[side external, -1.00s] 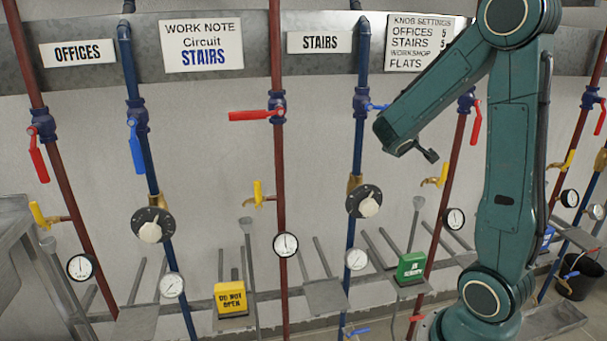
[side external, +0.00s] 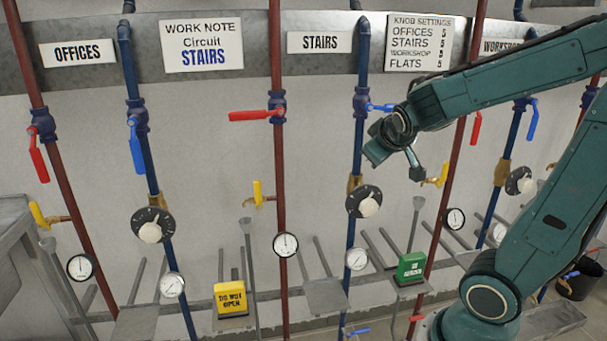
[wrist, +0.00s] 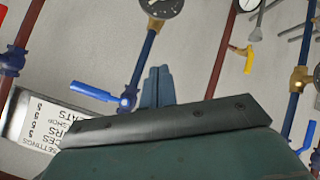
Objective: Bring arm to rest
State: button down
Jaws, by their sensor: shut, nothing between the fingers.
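My gripper (wrist: 157,88) shows in the wrist view with its two blue-grey fingers together and nothing between them. In the side view, my arm's end is raised in front of the wall, right of the stairs circuit's blue pipe (side external: 353,210). Its fingers are hard to make out there. The stairs red handle (side external: 250,115) and blue handle (side external: 380,107) both stand crosswise to their pipes. The blue handle also shows left of my fingers in the wrist view (wrist: 95,90). The offices red handle (side external: 38,160) and blue handle (side external: 136,150) hang down along their pipes.
Black dials (side external: 152,225), gauges (side external: 285,244) and yellow-handled taps (side external: 258,192) stick out from the pipes. Signs (side external: 202,45) line the wall above. A black bucket (side external: 578,282) stands at right.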

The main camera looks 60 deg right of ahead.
jog(key=s+a+n+y, duration=0.1)
jog(key=s+a+y, duration=0.3)
jog(key=a, duration=0.6)
jog(key=s+a+n+y, duration=0.2)
jog(key=s+a+y, duration=0.2)
jog(key=a, duration=0.6)
jog(key=shift+s+g, duration=0.3)
jog(key=shift+s, duration=0.45)
